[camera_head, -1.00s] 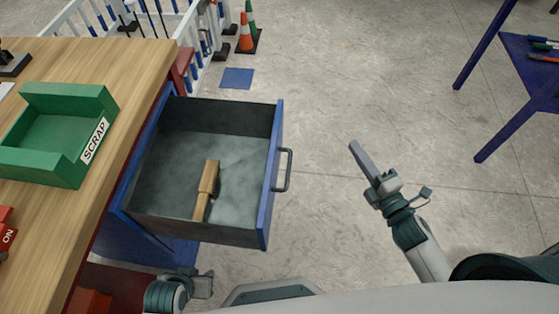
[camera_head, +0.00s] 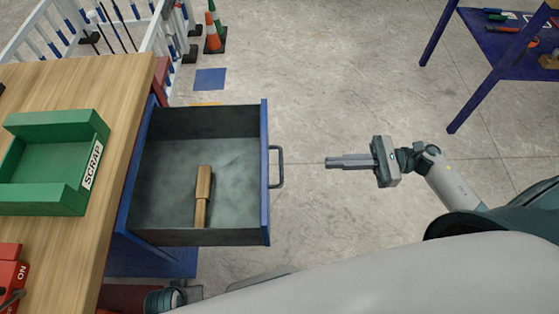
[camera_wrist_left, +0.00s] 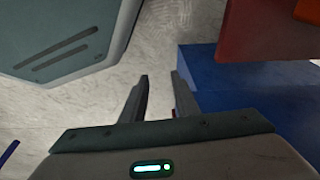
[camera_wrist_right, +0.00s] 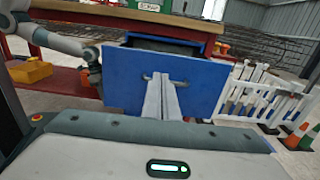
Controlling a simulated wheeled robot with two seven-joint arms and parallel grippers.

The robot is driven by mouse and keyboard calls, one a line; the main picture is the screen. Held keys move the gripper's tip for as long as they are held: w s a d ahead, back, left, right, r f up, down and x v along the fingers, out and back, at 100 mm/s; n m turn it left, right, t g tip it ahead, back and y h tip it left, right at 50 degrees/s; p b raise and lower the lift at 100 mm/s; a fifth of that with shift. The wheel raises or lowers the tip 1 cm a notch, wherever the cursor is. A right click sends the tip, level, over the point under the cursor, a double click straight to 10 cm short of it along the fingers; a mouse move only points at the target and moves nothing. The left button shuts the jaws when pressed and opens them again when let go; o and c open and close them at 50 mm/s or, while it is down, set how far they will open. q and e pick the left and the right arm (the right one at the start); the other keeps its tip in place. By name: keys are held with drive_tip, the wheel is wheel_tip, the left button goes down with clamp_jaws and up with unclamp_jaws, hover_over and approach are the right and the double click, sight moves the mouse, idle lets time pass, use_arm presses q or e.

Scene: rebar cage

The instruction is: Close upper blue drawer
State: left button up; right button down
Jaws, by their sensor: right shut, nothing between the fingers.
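The upper blue drawer (camera_head: 265,215) is pulled out from the bench, with its grey handle (camera_head: 281,167) on the front. A wooden-handled tool (camera_head: 203,195) lies inside it. My right gripper (camera_head: 328,162) is shut and empty, to the right of the handle and apart from it, pointing left at the drawer front. In the right wrist view, the blue drawer front (camera_wrist_right: 120,80) stands ahead of my shut fingers (camera_wrist_right: 160,80), which partly cover the handle. My left gripper (camera_wrist_left: 160,95) is open and empty, beside a blue surface (camera_wrist_left: 225,85) low near the bench.
The wooden bench top (camera_head: 115,150) holds a green SCRAP tray (camera_head: 45,195) and a red box (camera_head: 10,270). Traffic cones (camera_head: 213,35) and a white fence (camera_head: 75,25) stand at the back. A blue table (camera_head: 485,45) is at upper right. The floor right of the drawer is clear.

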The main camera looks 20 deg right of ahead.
sight(281, 173)
use_arm(q)
drive_tip(key=shift+f, duration=0.1)
use_arm(e)
drive_tip(key=shift+a, duration=0.15)
